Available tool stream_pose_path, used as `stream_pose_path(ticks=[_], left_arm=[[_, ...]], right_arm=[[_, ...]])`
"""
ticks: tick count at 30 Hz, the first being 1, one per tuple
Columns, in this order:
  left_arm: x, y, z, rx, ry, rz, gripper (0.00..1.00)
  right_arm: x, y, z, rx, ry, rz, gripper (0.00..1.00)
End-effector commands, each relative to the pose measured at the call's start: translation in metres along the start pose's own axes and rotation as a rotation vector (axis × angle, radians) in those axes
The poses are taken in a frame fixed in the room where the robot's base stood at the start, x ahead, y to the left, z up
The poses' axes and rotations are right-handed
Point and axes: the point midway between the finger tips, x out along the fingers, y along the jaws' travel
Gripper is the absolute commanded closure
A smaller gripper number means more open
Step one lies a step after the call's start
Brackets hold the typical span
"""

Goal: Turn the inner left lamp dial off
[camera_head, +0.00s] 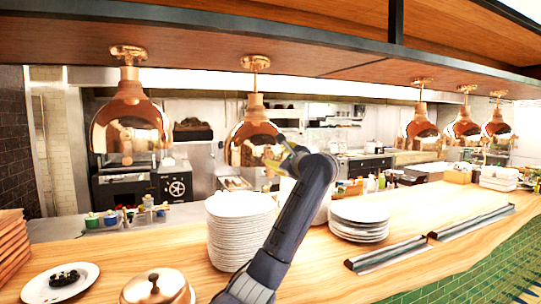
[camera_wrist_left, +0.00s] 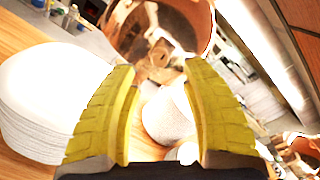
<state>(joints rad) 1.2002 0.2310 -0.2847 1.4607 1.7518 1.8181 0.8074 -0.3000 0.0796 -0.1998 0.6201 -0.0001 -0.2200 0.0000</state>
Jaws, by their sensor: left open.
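The inner left lamp (camera_head: 247,138) is a copper dome hanging from the shelf, the second from the left in the head view. No dial on it can be made out clearly in the head view. In the left wrist view the copper lamp (camera_wrist_left: 190,22) is large, just beyond the fingertips, with a small round shape at its middle that may be a dial or a reflection. My left gripper (camera_head: 285,156) is at the lamp's lower right side. It also shows in the left wrist view (camera_wrist_left: 160,75), with its yellow fingers apart and nothing between them. My right gripper is out of view.
Stacked white plates (camera_head: 240,232) stand under the lamp on the wooden counter (camera_head: 335,275), with a second plate stack (camera_head: 359,220) to the right. A copper cloche (camera_head: 157,288) is at the front. Another copper lamp (camera_head: 128,115) hangs at left.

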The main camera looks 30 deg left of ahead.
Motion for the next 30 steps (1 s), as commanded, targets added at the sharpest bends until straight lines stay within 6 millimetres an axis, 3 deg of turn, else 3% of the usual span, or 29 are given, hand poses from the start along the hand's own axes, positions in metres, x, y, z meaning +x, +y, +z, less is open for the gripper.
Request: stream_pose_path(ticks=[6,12,29,30], left_arm=[[0.035,0.001,0.001,0.002,-0.003,0.002,0.54],[0.056,0.0,0.001,0.002,-0.002,0.001,0.54],[0.067,0.0,0.0,0.0,0.0,0.0,0.51],[0.067,0.0,0.0,0.0,0.0,0.0,0.56]], right_arm=[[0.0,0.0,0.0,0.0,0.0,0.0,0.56],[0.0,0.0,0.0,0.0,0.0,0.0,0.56],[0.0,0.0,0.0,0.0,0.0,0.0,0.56],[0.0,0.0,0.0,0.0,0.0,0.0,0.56]])
